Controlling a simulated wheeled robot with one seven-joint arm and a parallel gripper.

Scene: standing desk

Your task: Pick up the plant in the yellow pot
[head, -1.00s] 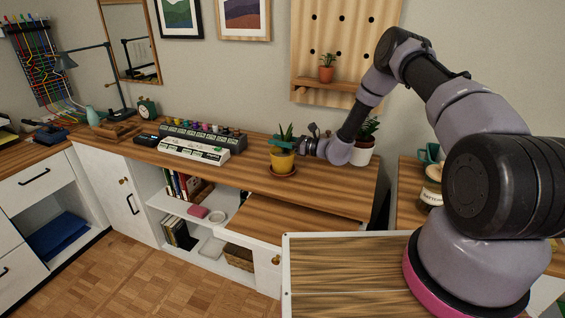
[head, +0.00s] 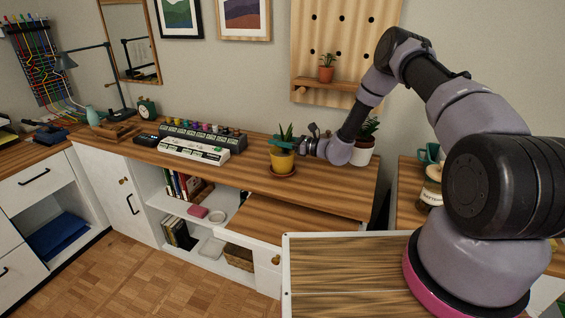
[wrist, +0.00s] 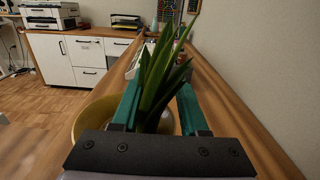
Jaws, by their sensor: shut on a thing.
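The plant in the yellow pot (head: 282,161) is on the desk, at or just over a brown saucer (head: 283,173); I cannot tell whether they touch. Its spiky green leaves (head: 286,133) stand upright. My gripper (head: 282,143) reaches in from the right at the height of the pot's rim. In the wrist view, the green fingers of my gripper (wrist: 157,110) lie on both sides of the leaves (wrist: 160,75), shut on the plant. The yellow pot (wrist: 92,115) shows below and left of the fingers, partly hidden by the gripper's dark body.
A white pot with a plant (head: 362,151) stands just right of my gripper. A small terracotta pot (head: 326,72) is on the pegboard shelf. The desk's front right (head: 320,195) is clear.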

